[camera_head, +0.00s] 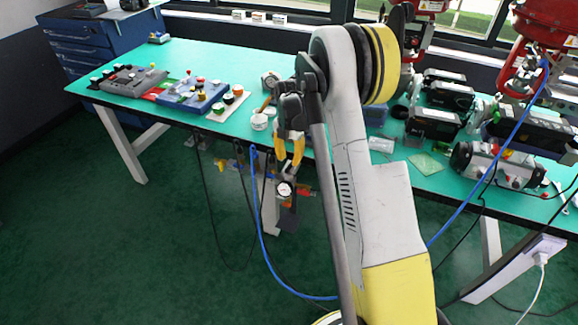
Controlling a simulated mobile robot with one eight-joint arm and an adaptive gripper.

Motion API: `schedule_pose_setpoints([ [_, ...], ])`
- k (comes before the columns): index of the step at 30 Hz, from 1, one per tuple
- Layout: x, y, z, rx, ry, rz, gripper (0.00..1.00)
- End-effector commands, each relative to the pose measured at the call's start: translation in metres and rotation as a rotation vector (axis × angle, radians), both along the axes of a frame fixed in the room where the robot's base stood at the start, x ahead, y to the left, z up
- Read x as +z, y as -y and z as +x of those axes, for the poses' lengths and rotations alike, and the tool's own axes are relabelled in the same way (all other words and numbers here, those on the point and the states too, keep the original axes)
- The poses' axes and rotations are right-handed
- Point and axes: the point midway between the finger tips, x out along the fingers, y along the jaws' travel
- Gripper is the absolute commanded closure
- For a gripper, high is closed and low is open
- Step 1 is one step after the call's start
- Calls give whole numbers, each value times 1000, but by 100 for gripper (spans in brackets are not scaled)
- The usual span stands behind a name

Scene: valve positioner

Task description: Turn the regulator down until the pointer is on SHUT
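A small round gauge with a white face (284,190) hangs in front of the table's front edge, on a dark unit that looks like the regulator (289,216). Its pointer and lettering are too small to read. My gripper (289,163) has yellow fingers that point down, just above the gauge. The fingers stand apart. I cannot tell whether they touch or hold a knob, because the spot between the fingertips is small and partly hidden. My arm covers what lies to the right of the gripper.
The green table (222,62) holds control boxes (190,97) on the left and valve actuators (495,160) on the right. A blue hose (259,215) and black cables hang before the table. A blue drawer cabinet (85,50) stands back left. The floor at front left is clear.

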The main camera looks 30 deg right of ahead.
Motion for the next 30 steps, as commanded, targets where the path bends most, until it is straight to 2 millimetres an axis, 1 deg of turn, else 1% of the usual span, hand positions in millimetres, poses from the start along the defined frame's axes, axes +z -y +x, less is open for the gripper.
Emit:
schedule_pose_setpoints([
  [1,13,0,0,0,0,0,69],
  [6,49,0,-1,0,0,0,69],
  [9,63,0,0,0,0,0,69],
  [12,72,0,0,0,0,0,69],
  [16,77,0,0,0,0,0,69],
  [30,78,-1,-1,-4,1,0,69],
])
